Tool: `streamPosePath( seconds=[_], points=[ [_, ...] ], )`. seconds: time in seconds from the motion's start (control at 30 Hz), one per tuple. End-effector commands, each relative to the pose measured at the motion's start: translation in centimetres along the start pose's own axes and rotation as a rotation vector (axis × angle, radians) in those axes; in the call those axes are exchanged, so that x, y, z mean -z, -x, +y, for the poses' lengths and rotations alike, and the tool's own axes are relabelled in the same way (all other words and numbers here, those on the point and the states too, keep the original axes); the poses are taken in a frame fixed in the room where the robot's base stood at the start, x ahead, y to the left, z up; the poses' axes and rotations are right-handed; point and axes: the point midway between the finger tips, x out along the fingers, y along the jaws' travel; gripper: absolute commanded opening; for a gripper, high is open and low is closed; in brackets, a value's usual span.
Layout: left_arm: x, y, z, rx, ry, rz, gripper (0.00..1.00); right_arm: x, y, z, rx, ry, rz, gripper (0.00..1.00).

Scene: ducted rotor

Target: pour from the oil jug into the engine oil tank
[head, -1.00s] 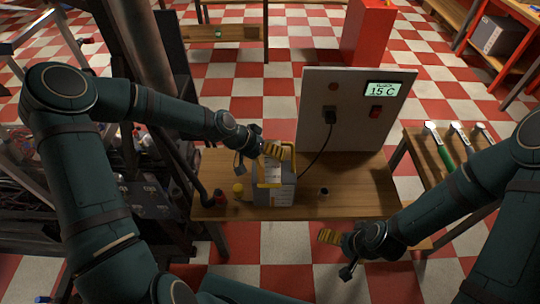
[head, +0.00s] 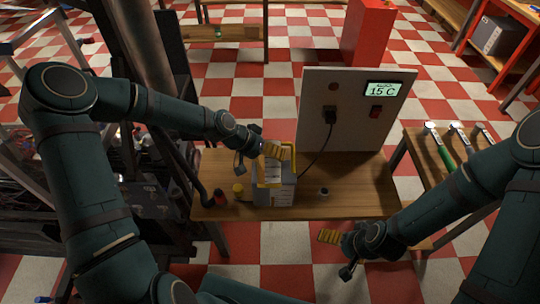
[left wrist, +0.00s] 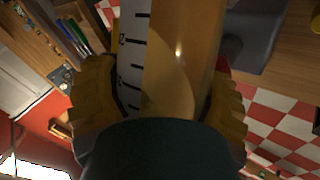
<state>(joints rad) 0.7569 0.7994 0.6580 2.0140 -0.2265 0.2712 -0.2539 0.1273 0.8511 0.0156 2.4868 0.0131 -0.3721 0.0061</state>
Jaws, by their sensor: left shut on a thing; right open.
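The oil jug (head: 270,173) has a pale label and a yellow edge. It looks roughly upright over the wooden table in the head view. My left gripper (head: 262,150) is shut on it near its top. In the left wrist view the two yellow finger pads (left wrist: 165,100) sit on either side of the jug (left wrist: 182,60), which shows amber with a white graduated strip. My right gripper (head: 337,241) is open and empty, in front of the table's front edge. I cannot pick out the engine oil tank with certainty, nor any oil flowing.
A grey box (head: 284,197) stands on the table (head: 350,205), just below the jug. A yellow cap (head: 238,189), a red item (head: 220,197) and a small dark cup (head: 323,192) are nearby. Behind stands a panel (head: 345,90) reading 15 C. A dark machine frame lies left.

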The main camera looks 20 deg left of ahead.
Motion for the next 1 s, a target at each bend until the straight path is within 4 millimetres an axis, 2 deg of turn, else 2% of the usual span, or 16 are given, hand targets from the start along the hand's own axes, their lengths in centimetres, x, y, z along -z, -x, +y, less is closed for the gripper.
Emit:
streamPosePath(
  seconds=[1.0],
  points=[
    [0.00,-0.03,-0.01,-0.023,0.060,-0.063,0.29,0.09,0.75,-0.28,0.000,0.000,0.000,1.00]
  ],
)
